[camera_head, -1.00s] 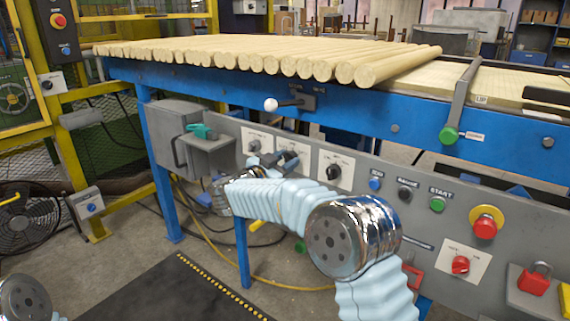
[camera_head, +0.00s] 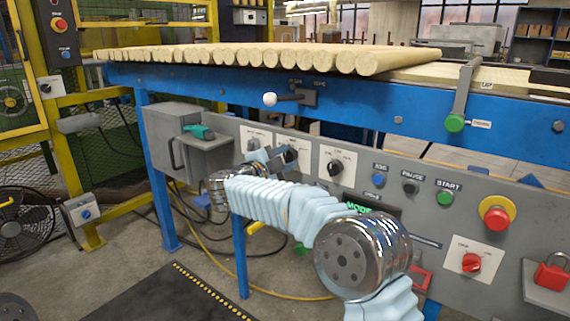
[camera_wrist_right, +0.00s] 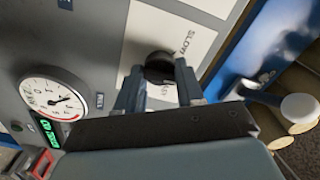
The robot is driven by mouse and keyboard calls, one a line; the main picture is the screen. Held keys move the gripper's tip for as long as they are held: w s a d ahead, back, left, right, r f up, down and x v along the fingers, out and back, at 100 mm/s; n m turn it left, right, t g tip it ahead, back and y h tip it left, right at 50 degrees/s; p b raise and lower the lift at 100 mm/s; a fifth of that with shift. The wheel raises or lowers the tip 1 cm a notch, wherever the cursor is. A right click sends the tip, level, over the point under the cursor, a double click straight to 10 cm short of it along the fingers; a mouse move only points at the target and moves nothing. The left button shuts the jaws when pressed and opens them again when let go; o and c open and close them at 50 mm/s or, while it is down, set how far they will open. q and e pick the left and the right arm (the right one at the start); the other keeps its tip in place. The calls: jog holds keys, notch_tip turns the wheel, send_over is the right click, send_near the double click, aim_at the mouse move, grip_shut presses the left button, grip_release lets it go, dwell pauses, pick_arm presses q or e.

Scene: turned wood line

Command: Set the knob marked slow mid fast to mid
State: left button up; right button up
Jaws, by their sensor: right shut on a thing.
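The knob marked slow mid fast (camera_wrist_right: 160,68) is a dark round knob on a white plate (camera_wrist_right: 205,38) in the right wrist view. The word SLOW reads beside it; another word is partly covered by a finger. My right gripper (camera_wrist_right: 159,88) is shut on this knob, with one finger on each side. In the head view my right gripper (camera_head: 277,159) is at the middle of three white knob plates, largely covering the knob. Which mark the knob points to cannot be told. My left gripper is out of view.
Another black knob (camera_head: 335,167) is close to the right of my gripper. A white-balled lever (camera_head: 270,99) sticks out above. Blue, black and green buttons (camera_head: 445,198), a red emergency stop (camera_head: 495,215) and a red rotary switch (camera_head: 471,262) are farther right.

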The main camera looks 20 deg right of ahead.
jog(key=shift+f+m, duration=0.1)
jog(key=shift+m, duration=0.2)
dwell(0.4)
jog(key=o, duration=1)
jog(key=shift+o, duration=0.2)
jog(key=shift+a, duration=0.1)
jog(key=v, duration=1.3)
jog(key=shift+s+a, duration=0.25)
